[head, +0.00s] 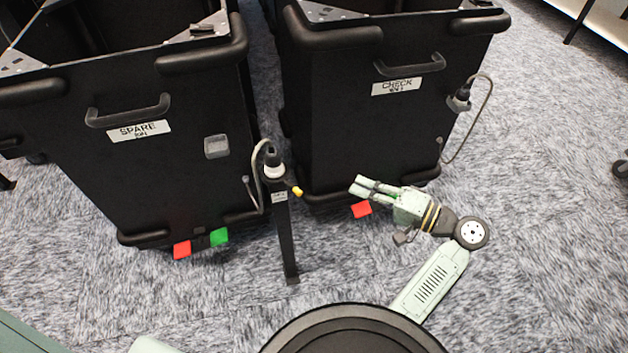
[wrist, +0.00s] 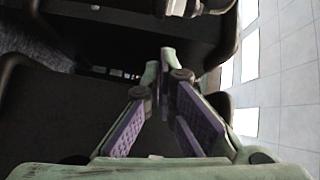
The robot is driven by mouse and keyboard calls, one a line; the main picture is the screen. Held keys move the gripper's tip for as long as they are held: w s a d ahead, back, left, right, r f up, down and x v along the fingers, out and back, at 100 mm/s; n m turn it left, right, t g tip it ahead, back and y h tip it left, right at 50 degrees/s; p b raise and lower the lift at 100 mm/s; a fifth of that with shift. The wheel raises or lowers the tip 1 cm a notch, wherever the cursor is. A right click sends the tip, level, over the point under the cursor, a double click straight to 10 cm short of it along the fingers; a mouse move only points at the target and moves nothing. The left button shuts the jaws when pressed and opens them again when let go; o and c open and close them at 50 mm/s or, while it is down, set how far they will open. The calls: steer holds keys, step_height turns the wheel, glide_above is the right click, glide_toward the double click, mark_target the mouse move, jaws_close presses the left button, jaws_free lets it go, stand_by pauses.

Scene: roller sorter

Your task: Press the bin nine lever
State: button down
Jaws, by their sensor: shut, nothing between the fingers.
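A black post (head: 286,236) stands between two black bins, with a small yellow-tipped lever (head: 297,191) at its top right and a small label too small to read. I cannot tell from the picture whether this is the bin nine lever. My gripper (head: 357,186) is shut and empty, to the right of the lever and apart from it, in front of the right bin and pointing left. In the wrist view, the gripper's fingers (wrist: 167,57) meet at the tips; I cannot make out the lever there.
The left bin (head: 190,190) is marked SPARE and the right bin (head: 330,120) CHECK. Red tabs (head: 182,249) and a green tab (head: 218,237) stick out at the bins' feet. A grey cable (head: 255,170) loops beside the post. Carpet (head: 540,240) at right is clear.

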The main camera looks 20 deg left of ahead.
mark_target(292, 187)
steer(key=s+a+f+p, duration=0.1)
steer(key=a+p, duration=0.2)
steer(key=a, duration=0.8)
steer(key=shift+s+a+f, duration=0.15)
steer(key=shift+a, duration=0.15)
steer(key=shift+t, duration=0.3)
